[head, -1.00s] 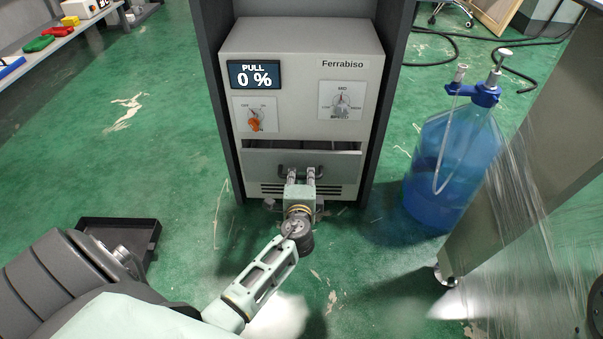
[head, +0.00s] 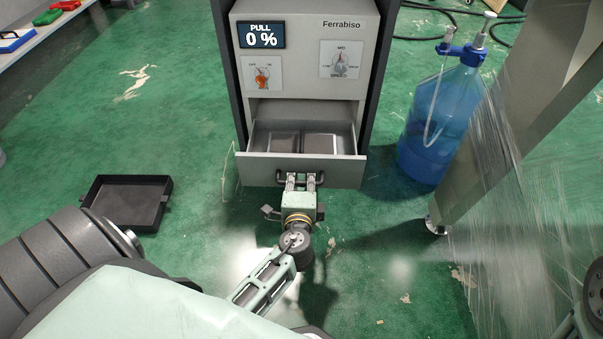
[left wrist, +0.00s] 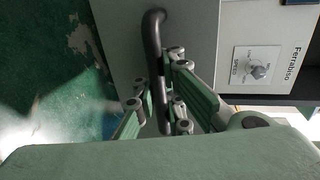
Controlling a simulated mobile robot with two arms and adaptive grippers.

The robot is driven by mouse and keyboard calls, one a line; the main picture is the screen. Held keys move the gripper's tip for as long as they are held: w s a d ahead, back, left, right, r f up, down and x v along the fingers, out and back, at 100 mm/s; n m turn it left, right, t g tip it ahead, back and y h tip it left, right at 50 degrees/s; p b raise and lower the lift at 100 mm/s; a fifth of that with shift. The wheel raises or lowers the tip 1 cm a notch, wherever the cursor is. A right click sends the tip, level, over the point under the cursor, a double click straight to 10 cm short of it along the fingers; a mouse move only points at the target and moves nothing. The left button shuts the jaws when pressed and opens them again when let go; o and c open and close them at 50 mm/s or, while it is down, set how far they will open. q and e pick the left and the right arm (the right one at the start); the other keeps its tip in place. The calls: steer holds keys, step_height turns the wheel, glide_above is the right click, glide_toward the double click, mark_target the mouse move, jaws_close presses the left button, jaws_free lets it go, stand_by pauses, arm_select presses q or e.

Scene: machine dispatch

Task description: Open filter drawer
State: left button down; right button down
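The filter drawer (head: 250,170) of the grey Ferrabiso machine (head: 300,85) stands pulled out in the head view. Two dark-framed filter-like panels (head: 318,144) lie inside it. My left gripper (head: 301,180) is at the dark handle on the drawer front. In the left wrist view the handle (left wrist: 153,40) runs between the fingers of the left gripper (left wrist: 165,105), which are closed around it. The right gripper is not clearly in view; only a piece of my arm shows at the right edge.
A black tray (head: 127,203) lies on the green floor at left. A blue water bottle (head: 440,120) stands right of the machine, beside a plastic-wrapped metal post (head: 500,150). A shelf with coloured items (head: 45,17) is at upper left.

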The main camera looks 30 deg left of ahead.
arm_select(q)
steer(key=shift+d+r, duration=0.15)
steer(key=c, duration=2.2)
jaws_free()
steer(key=shift+s, duration=0.15)
steer(key=o, duration=0.4)
steer(key=v, duration=1.2)
